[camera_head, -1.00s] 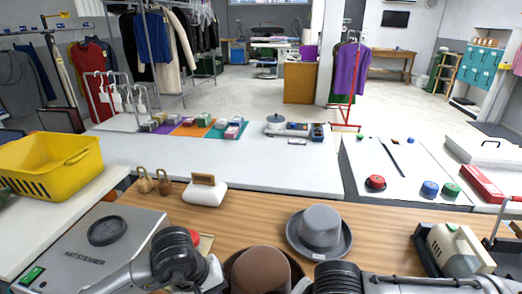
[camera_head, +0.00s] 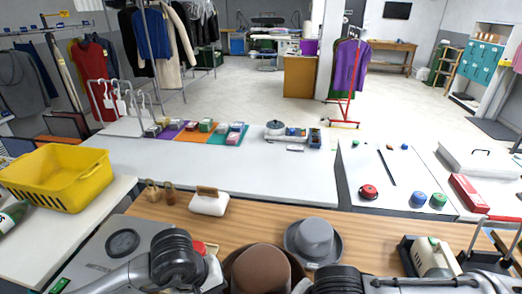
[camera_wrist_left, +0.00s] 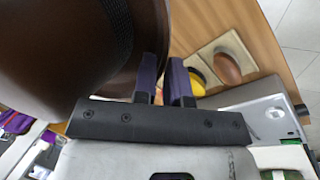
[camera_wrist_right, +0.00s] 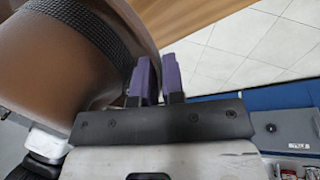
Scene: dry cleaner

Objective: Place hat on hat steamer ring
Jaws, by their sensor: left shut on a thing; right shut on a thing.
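A brown hat (camera_head: 261,269) with a dark band is at the bottom middle of the head view, crown up, between my two arms. My left gripper (camera_wrist_left: 166,80) is shut on its brim at the left side. My right gripper (camera_wrist_right: 158,78) is shut on its brim at the right side. The hat fills the left of both wrist views, and its front brim is partly cut off in the head view. The grey hat steamer (camera_head: 90,263) lies to the left of the hat, with a dark round ring (camera_head: 122,243) on top that is bare. My left forearm covers the steamer's right part.
A grey hat (camera_head: 315,238) sits on the wooden counter (camera_head: 262,222) just beyond the brown hat. A white brush-like block (camera_head: 208,203) and small wooden shapes (camera_head: 160,192) lie behind the steamer. A yellow basket (camera_head: 60,178) stands at left, a cream device (camera_head: 435,260) at right.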

